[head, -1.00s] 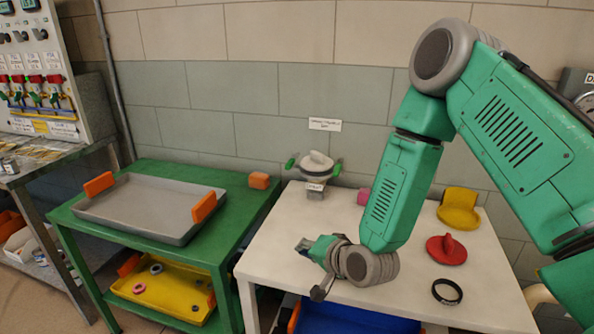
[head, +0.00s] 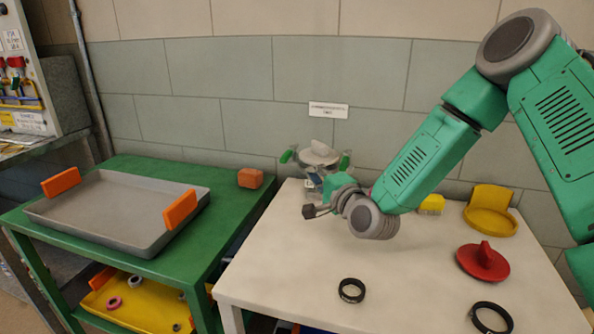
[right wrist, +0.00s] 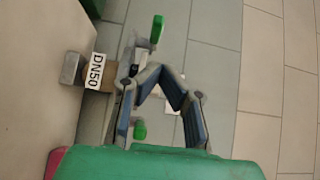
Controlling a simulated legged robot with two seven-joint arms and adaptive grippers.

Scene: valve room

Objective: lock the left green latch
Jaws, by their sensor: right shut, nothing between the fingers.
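The grey valve fitting (head: 320,153) stands at the back of the white table, with a green latch on each side. The left green latch (head: 286,157) slants outward; it shows in the right wrist view (right wrist: 157,29) above the fingers. The right green latch (head: 345,160) also shows low in the right wrist view (right wrist: 140,131). My right gripper (head: 314,184) is in front of the fitting and hides its lower part. In the right wrist view its fingers (right wrist: 157,74) meet at the tips, empty, below and apart from the left latch. My left gripper is out of view.
A black ring (head: 351,290), a red part (head: 483,262) and a yellow part (head: 491,211) lie on the white table (head: 420,290). A green table with a grey tray (head: 120,247) and an orange block (head: 250,178) stands left. The wall is close behind.

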